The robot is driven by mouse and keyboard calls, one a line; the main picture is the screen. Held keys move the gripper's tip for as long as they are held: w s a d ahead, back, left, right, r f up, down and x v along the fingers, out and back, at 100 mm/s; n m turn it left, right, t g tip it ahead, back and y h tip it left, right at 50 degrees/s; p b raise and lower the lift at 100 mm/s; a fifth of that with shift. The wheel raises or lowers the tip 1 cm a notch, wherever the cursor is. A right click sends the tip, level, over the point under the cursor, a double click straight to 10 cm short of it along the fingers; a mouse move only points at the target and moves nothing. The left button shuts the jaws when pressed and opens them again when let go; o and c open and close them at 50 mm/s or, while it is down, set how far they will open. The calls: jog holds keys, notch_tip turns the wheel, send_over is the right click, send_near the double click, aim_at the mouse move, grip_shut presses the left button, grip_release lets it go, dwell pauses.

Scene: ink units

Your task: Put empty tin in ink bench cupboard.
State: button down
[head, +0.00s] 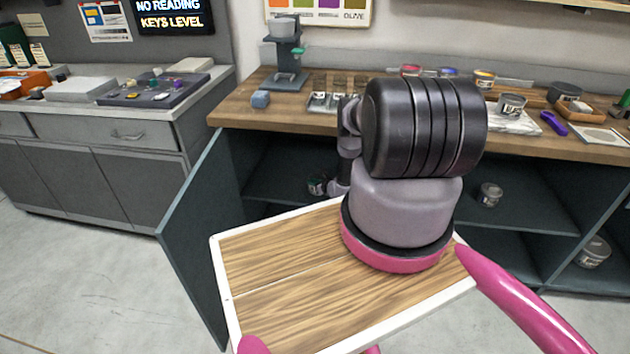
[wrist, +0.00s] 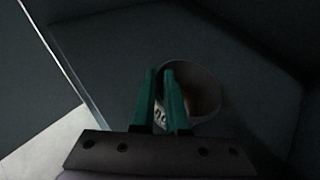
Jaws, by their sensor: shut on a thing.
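My gripper (wrist: 160,75) is shut on the rim of a tin (wrist: 203,92), with its green fingers pinching the near left wall. The tin's mouth faces the wrist camera; its inside is dim, with no clear contents. In the head view, the small grey tin (head: 317,187) shows inside the ink bench cupboard (head: 278,160), left of my arm. The cupboard's dark door (head: 198,235) stands open at the left. My arm hides much of the opening. I cannot tell whether the tin rests on the cupboard surface (wrist: 115,65) or hangs just above it.
Another tin (head: 490,194) stands on a shelf to the right, and a further tin (head: 593,252) sits lower at the far right. The wooden bench top (head: 240,108) above carries a stand (head: 287,55) and several tins. A grey drawer cabinet (head: 100,150) stands at the left.

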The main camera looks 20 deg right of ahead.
jog(key=c, duration=0.9)
grip_release()
jog(key=v, duration=1.2)
jog(key=shift+a, duration=0.1)
